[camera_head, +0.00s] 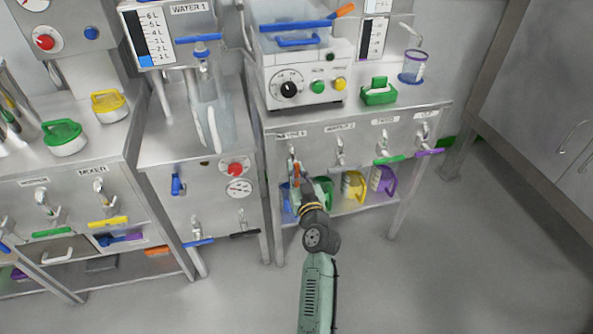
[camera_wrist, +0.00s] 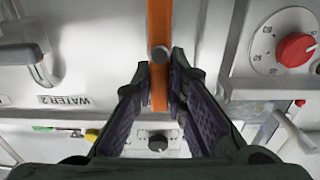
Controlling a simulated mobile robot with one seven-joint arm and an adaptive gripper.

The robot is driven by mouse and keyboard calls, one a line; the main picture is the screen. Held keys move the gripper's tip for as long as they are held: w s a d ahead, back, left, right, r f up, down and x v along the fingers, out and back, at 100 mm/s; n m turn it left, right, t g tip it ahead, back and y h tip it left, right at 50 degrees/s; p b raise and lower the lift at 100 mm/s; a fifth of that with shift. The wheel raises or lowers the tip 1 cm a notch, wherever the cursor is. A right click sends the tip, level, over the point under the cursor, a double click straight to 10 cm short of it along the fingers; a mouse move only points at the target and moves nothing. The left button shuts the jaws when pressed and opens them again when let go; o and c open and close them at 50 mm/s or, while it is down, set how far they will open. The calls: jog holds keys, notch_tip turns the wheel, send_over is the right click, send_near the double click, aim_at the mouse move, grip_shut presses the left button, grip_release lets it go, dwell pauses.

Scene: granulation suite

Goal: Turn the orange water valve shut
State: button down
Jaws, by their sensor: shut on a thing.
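The orange water valve handle (camera_wrist: 159,35) is a long flat bar in the wrist view, running up and down the picture. My gripper (camera_wrist: 156,78) is shut on the orange handle, with a dark finger on each side. A grey round pivot (camera_wrist: 160,54) shows on the bar near the fingertips. In the head view my gripper (camera_head: 296,178) is at the leftmost valve on the front panel of the middle-right bench. Only a small part of the orange handle (camera_head: 291,162) shows there; my gripper hides the rest.
Other valves, with a green handle (camera_head: 389,159) and a purple handle (camera_head: 430,152), are to the right on the same panel. Blue, green, yellow and purple jugs (camera_head: 353,186) stand on the shelf below. A red dial (camera_head: 235,169) is on the bench to the left. The floor at right is clear.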

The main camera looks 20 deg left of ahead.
jog(key=shift+w+d+m, duration=0.1)
jog(key=shift+d+m, duration=0.05)
jog(key=shift+m, duration=0.35)
jog(key=shift+w+d+f+m, duration=0.2)
jog(key=shift+d+f+m, duration=0.25)
jog(key=shift+m, duration=2.4)
jog(key=shift+w+d+f+m, duration=0.25)
jog(key=shift+f+m, duration=0.25)
jog(key=shift+m, duration=2.3)
jog(key=shift+w+d+f+m, duration=0.2)
jog(key=shift+d+f+m, duration=0.25)
jog(key=shift+m, duration=2.4)
jog(key=shift+a+f, duration=0.1)
jog(key=c, duration=1.6)
grip_release()
